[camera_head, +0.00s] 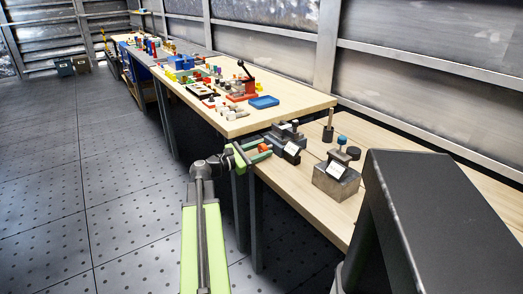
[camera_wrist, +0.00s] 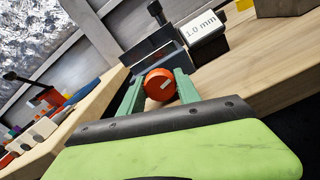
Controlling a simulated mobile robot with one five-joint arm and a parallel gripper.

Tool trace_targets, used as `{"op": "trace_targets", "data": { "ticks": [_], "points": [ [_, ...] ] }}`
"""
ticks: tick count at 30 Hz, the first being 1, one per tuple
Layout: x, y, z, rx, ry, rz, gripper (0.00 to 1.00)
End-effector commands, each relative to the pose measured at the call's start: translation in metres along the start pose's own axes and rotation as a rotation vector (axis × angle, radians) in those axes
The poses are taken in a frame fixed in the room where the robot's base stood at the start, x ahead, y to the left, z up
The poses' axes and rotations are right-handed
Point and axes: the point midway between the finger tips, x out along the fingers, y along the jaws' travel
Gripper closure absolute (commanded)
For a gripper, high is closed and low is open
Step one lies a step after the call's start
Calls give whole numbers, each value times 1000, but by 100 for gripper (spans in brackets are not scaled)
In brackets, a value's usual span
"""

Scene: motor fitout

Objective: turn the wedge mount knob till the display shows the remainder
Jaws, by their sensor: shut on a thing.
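The wedge mount (camera_wrist: 153,58) is a dark grey block unit near the left end of the lower wooden bench; in the head view (camera_head: 286,136) it stands just beyond my gripper. Its knob (camera_wrist: 159,85) is orange-red with a pale mark on its face. My gripper (camera_wrist: 159,92) has green fingers, one on each side of the knob, and is shut on it; in the head view the gripper (camera_head: 260,149) reaches in from the left. The display (camera_wrist: 201,29) is a white plate reading 1.0 mm; in the head view (camera_head: 291,149) its text is too small to read.
A metal block with a blue-topped post and a white label (camera_head: 336,178) stands right of the mount. A dark post (camera_head: 328,128) and a black round piece stand behind. The higher bench (camera_head: 240,122) at left holds a red press (camera_head: 241,88) and a blue tray (camera_head: 264,102).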

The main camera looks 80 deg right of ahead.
Motion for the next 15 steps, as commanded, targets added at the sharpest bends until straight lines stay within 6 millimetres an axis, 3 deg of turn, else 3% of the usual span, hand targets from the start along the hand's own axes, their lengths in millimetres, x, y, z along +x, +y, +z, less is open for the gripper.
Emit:
{"op": "trace_targets", "data": {
  "ticks": [2,3,6,8,15],
  "points": [
    [0,0,0,-1,0,1,100],
    [0,0,0,-1,0,1,60],
    [0,0,0,-2,0,1,46],
    [0,0,0,-2,0,0,39],
    [0,0,0,-3,0,0,39]
  ]
}}
